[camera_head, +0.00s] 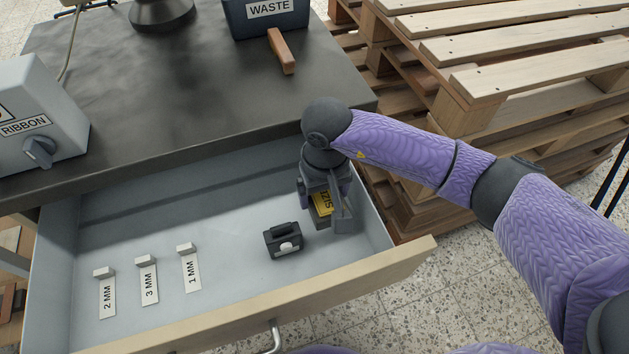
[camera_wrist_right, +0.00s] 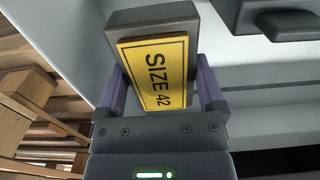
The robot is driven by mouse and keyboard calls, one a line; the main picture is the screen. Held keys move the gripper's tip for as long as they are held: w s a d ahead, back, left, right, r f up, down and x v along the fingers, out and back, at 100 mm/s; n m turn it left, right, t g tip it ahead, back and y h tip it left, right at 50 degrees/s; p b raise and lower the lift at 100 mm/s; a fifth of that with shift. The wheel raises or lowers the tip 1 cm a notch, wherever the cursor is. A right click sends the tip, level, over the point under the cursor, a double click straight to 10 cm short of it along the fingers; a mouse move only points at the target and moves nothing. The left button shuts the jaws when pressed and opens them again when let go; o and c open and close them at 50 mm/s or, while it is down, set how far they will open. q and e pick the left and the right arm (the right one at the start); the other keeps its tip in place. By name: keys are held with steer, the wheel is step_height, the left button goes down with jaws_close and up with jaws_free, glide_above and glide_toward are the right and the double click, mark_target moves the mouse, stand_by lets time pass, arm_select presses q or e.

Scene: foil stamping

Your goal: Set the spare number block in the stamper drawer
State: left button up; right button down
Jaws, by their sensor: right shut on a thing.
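A dark block with a yellow plate reading SIZE 42 (camera_wrist_right: 152,72) is between the fingers of my right gripper (camera_wrist_right: 160,92). In the head view my right gripper (camera_head: 326,204) hangs inside the open drawer (camera_head: 370,278), near its right wall, shut on the block. The block's yellow plate (camera_head: 322,203) partly shows there, the rest hidden by the gripper. I cannot tell whether the block touches the drawer floor. My left gripper is out of view.
A small dark case (camera_head: 283,241) with a pale round spot sits left of my gripper. Tabs labelled 2 MM (camera_head: 106,295), 3 MM (camera_head: 148,282) and 1 MM (camera_head: 190,270) stand further left. The ribbon box (camera_head: 35,115) and waste bin (camera_head: 262,18) are on the table; pallets (camera_head: 480,95) stand at right.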

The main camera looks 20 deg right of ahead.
mark_target(323, 207)
step_height(323, 207, down, 5)
steer(key=shift+r+b, duration=0.1)
steer(key=shift+b, duration=1.05)
steer(key=shift+r, duration=0.1)
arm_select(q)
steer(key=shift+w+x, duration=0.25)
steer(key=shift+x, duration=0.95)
arm_select(e)
jaws_free()
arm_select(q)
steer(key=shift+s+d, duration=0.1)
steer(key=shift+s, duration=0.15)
arm_select(e)
step_height(323, 207, up, 11)
steer(key=p, duration=0.6)
steer(key=shift+r, duration=0.45)
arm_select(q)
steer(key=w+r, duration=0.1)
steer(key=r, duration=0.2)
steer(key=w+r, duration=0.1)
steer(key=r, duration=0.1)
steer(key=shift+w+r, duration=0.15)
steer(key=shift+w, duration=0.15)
